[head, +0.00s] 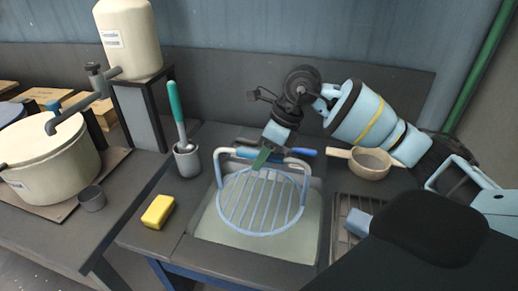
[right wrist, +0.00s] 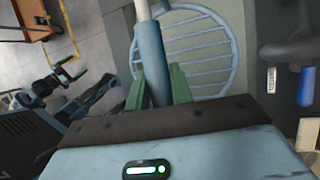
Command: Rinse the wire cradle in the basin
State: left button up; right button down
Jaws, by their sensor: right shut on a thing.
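The wire cradle (head: 262,203) is a round light-blue rack with parallel bars and a tall looped handle. It lies over the basin (head: 225,239), a pale grey-green sink, and looks slightly tilted. How deep it sits is unclear. My right gripper (head: 263,157) reaches in from the back right and is shut on the cradle's handle. In the right wrist view the green fingers (right wrist: 160,88) close around the blue handle bar, with the cradle's bars (right wrist: 195,52) beyond. The gripper hides part of the basin's back edge. My left gripper does not show in the head view.
A cup with a green-handled brush (head: 187,158) and a yellow sponge (head: 158,211) stand left of the basin. A beige pan (head: 371,163) is at the back right, a dark rack (head: 341,241) at the right. A large pot (head: 50,168) stands far left.

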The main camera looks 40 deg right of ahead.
jog(key=shift+s+f, duration=0.1)
jog(key=shift+f, duration=0.05)
jog(key=b, duration=0.2)
send_over(263, 196)
jog(key=shift+a+f, duration=0.2)
jog(key=shift+f, duration=1.9)
jog(key=shift+f+b, duration=0.9)
jog(key=shift+f, duration=0.8)
jog(key=shift+f+b, duration=1.55)
jog(key=shift+f, duration=1.85)
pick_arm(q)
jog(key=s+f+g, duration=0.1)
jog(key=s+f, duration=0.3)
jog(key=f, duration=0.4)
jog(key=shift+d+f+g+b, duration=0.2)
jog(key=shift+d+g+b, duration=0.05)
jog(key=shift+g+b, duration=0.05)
pick_arm(e)
jog(key=shift+f, duration=0.15)
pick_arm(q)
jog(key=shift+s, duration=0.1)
